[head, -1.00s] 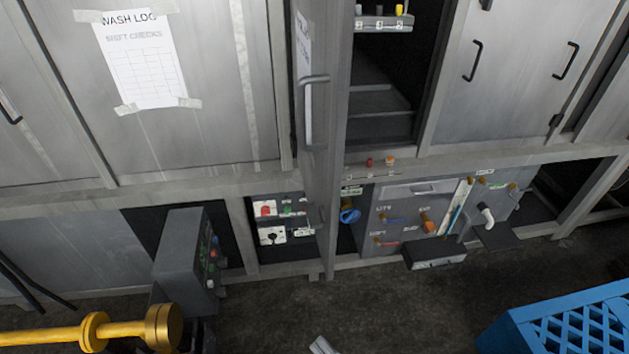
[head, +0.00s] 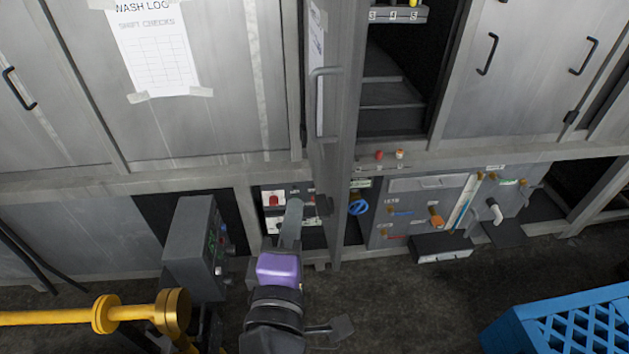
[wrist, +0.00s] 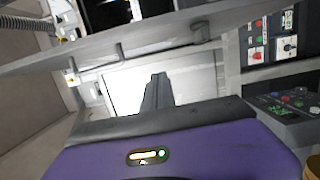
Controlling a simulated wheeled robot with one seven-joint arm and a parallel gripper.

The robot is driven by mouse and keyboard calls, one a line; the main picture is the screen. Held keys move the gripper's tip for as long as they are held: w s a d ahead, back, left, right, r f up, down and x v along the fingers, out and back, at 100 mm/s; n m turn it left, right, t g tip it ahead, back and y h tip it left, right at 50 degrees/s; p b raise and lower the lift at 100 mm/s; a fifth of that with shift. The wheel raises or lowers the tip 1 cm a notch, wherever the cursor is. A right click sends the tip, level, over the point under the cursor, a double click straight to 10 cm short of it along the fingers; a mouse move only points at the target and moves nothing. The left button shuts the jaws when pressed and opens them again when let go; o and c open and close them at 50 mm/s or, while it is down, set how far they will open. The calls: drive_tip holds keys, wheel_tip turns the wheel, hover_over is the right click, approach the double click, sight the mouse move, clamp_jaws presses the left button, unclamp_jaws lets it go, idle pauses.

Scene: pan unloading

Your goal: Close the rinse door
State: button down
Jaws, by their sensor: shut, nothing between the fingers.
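The rinse door (head: 340,150) is a grey metal door standing open, seen nearly edge-on in the head view. Its long handle (head: 318,105) faces left and a paper sheet is on that side. The dark opening (head: 395,70) with shelves shows to its right. My gripper (head: 294,204), with a purple wrist, is raised left of the door's lower part. Its fingers are shut and empty; the head view does not show clearly whether they touch the door. In the wrist view the dark fingers (wrist: 157,80) point at a bright pale surface that I cannot identify for certain.
A grey control box (head: 190,245) and a yellow pipe (head: 130,312) stand left of my arm. A panel of valves and knobs (head: 430,205) is below the opening. A blue crate (head: 520,335) is at bottom right. Dark floor lies between.

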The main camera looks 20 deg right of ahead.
drive_tip(key=w+d+p, duration=0.2)
drive_tip(key=w+d, duration=0.5)
drive_tip(key=shift+w+d+r+p, duration=0.1)
drive_tip(key=shift+w+d+p, duration=0.2)
drive_tip(key=shift+w+p, duration=0.05)
drive_tip(key=shift+s+d, duration=0.15)
drive_tip(key=shift+d, duration=0.45)
